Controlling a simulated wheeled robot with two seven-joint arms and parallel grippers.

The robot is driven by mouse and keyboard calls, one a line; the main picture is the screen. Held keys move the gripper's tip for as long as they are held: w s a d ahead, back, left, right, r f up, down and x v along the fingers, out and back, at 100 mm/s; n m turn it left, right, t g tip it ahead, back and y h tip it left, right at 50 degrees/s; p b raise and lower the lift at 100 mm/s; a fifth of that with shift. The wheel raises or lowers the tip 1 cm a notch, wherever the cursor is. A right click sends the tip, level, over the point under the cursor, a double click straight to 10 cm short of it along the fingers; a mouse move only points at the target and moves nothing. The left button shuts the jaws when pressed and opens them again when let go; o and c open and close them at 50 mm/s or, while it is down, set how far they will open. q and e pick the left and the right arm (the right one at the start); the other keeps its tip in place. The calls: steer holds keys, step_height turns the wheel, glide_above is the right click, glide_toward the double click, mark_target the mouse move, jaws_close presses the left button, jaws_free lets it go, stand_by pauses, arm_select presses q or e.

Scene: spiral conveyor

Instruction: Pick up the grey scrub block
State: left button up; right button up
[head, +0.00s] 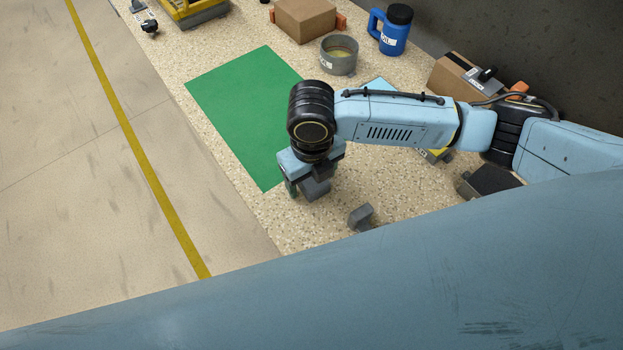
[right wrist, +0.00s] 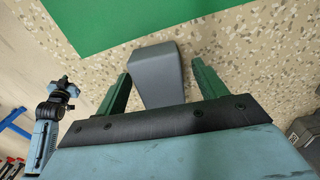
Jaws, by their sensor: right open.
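The grey scrub block (right wrist: 157,75) lies on the speckled counter by the green mat and shows between the two green fingers of my right gripper (right wrist: 166,84) in the right wrist view. The gripper is open, with gaps on both sides of the block's far part; its near end is hidden by the gripper's dark front bar. In the head view my right gripper (head: 311,185) points down near the mat's lower corner, with the grey block (head: 317,189) partly hidden under it. A light blue arm part with black joints, likely my left arm, shows small at the left of the right wrist view.
The green mat (head: 245,105) lies flat beside the gripper. Another grey object (head: 361,215) lies just right of it. A grey bowl (head: 339,55), blue jug (head: 394,32) and cardboard boxes (head: 305,18) stand at the back. The counter's left edge borders open floor.

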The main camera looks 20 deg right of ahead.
steer(key=shift+c, duration=0.3)
steer(key=c, duration=1)
steer(key=shift+r, duration=0.2)
